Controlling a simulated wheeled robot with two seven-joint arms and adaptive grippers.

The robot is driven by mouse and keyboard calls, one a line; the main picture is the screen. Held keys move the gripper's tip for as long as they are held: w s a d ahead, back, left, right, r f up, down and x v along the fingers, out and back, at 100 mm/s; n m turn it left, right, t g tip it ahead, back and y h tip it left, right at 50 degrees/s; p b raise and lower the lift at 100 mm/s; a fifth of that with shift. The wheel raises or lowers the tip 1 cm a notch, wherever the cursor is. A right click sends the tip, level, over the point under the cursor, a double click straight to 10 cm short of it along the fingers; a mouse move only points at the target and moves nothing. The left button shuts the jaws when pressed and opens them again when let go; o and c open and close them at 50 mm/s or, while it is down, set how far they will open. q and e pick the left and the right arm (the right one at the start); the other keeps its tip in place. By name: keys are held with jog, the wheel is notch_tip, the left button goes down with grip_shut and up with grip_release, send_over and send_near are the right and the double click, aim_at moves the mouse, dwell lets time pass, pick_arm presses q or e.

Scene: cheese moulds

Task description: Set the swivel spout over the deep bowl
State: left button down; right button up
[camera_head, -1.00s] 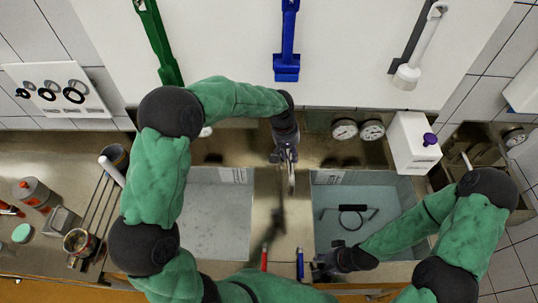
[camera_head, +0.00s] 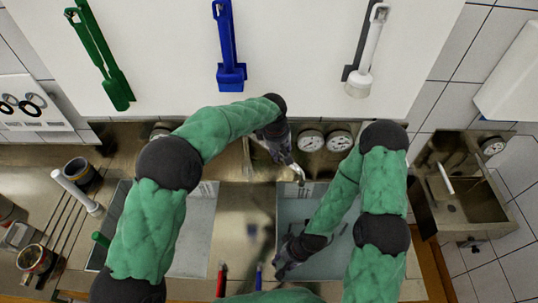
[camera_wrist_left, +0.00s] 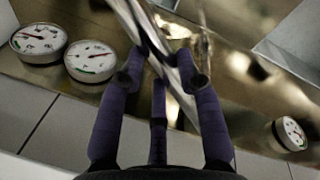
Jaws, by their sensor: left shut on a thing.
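The chrome swivel spout (camera_head: 299,176) points toward the front right, its tip above the back left part of the right sink bowl (camera_head: 290,205). My left gripper (camera_head: 286,158) is shut on the spout. In the left wrist view the shiny tube (camera_wrist_left: 155,45) runs slantwise between the gripper's fingers (camera_wrist_left: 160,75). The left sink bowl (camera_head: 197,235) lies left of the steel divider. Which bowl is deeper I cannot tell. My right gripper (camera_head: 283,268) is low at the front left of the right bowl; its jaw opening is unclear. My right arm hides much of that bowl.
Two dial gauges (camera_head: 325,141) sit behind the right bowl. A red-handled tool (camera_head: 221,280) and a blue-handled tool (camera_head: 259,280) lie in front of the divider (camera_head: 240,215). Jars stand at far left. A small steel basin (camera_head: 480,203) is at right.

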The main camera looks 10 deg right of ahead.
pick_arm(q)
jog(key=shift+w+d+n, duration=0.2)
jog(key=shift+d+n, duration=0.05)
jog(key=shift+n, duration=0.05)
jog(key=c, duration=0.8)
grip_release()
jog(key=shift+c, duration=0.2)
jog(key=shift+r, duration=0.15)
notch_tip(320, 180, up, 12)
jog(key=s+a, duration=0.1)
jog(key=shift+s+a+f, duration=0.25)
jog(key=shift+a, duration=0.15)
jog(key=shift+r, duration=0.1)
